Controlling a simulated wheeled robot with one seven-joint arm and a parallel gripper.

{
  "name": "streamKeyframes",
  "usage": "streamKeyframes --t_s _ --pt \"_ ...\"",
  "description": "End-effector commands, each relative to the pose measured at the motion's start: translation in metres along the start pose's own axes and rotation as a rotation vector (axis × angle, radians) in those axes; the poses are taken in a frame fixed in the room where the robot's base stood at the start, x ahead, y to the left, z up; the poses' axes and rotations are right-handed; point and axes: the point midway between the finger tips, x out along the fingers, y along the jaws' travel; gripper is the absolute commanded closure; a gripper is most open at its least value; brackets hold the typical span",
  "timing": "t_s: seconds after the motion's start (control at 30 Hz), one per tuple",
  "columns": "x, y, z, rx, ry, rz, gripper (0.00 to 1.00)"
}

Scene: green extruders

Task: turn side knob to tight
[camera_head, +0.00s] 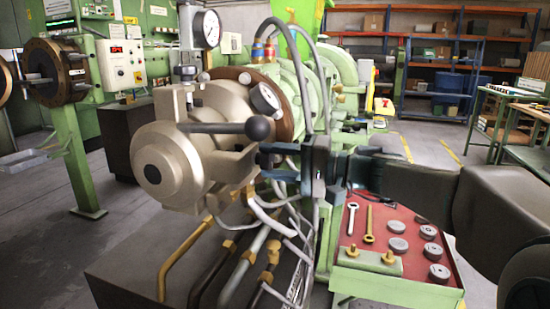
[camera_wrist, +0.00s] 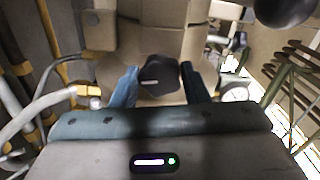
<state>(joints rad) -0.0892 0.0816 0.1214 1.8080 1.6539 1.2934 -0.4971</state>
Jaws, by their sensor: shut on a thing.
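The side knob (camera_wrist: 157,73) is a dark, many-sided knob with a short white line on its face. It sits on the side of the beige metal extruder head (camera_head: 180,150). My gripper (camera_wrist: 160,82) is at the knob, with one blue finger on each side, and it is shut on it. In the head view my gripper (camera_head: 272,162) reaches in from the right to the side of the extruder head. The knob itself cannot be made out clearly there. The white line lies nearly level in the wrist view.
A lever with a black ball (camera_head: 258,128) sticks out just above my gripper. Dial gauges (camera_head: 206,29) stand above. Hoses and brass pipes (camera_head: 265,270) crowd below. A red-topped tool tray (camera_head: 415,235) holds wrenches and round metal parts under my arm.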

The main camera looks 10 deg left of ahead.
Motion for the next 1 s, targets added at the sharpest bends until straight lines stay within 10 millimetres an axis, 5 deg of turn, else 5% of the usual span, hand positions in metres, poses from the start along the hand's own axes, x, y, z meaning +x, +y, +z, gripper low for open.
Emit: streamKeyframes --t_s 0.9,0.93,1.0 --pt "-0.0003 0.0005 -0.0002 0.184 0.000 0.001 0.82" --pt "-0.0003 0.0005 -0.0002 0.184 0.000 0.001 0.53" --pt "-0.0003 0.0004 -0.0002 0.183 0.000 0.001 0.37"
